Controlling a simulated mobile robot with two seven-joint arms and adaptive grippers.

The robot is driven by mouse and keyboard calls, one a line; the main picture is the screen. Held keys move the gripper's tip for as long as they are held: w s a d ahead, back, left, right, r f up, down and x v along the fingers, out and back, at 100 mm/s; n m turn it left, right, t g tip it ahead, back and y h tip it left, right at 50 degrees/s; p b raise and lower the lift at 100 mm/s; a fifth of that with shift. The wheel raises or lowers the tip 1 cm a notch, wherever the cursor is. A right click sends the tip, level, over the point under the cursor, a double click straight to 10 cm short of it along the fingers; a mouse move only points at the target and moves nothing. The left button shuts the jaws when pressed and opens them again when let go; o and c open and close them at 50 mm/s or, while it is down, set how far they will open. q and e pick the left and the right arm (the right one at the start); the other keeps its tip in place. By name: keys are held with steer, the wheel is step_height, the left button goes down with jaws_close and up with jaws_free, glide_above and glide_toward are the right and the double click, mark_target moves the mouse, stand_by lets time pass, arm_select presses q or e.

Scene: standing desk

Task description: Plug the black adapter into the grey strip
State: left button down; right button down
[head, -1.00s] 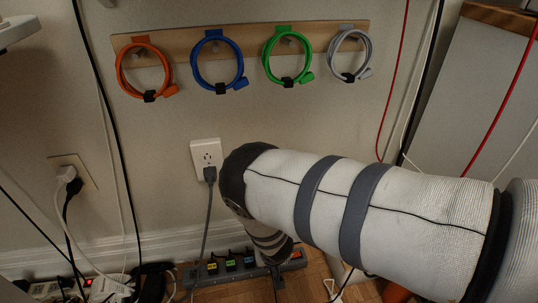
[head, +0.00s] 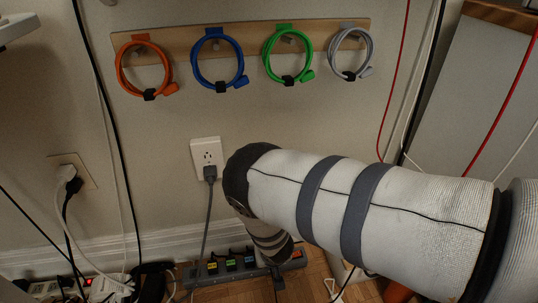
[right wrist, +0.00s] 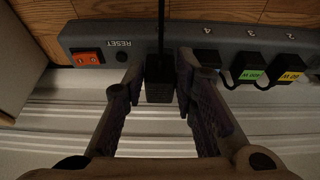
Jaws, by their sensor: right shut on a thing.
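The grey strip (head: 205,279) lies along the foot of the wall in the head view. In the right wrist view the strip (right wrist: 185,33) crosses the top, with upside-down numbers. My right gripper (right wrist: 158,88) is shut on the black adapter (right wrist: 160,82), a small dark block with a cord running up across the strip. The adapter overlaps the strip's near edge between the reset button and the other plugs; I cannot tell if it touches a socket. In the head view my right forearm hides most of the gripper. My left gripper is not in view.
Plugs with yellow (right wrist: 291,76), green (right wrist: 251,75) and blue labels sit in the strip beside the adapter. A red switch (right wrist: 87,58) is at its other end. A wall outlet (head: 207,157) holds a grey cord. Coiled cables hang above. Loose cables lie at lower left.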

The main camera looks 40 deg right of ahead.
steer(key=shift+f+b, duration=0.65)
steer(key=shift+f, duration=0.25)
steer(key=c, duration=1.2)
jaws_free()
steer(key=v, duration=1.2)
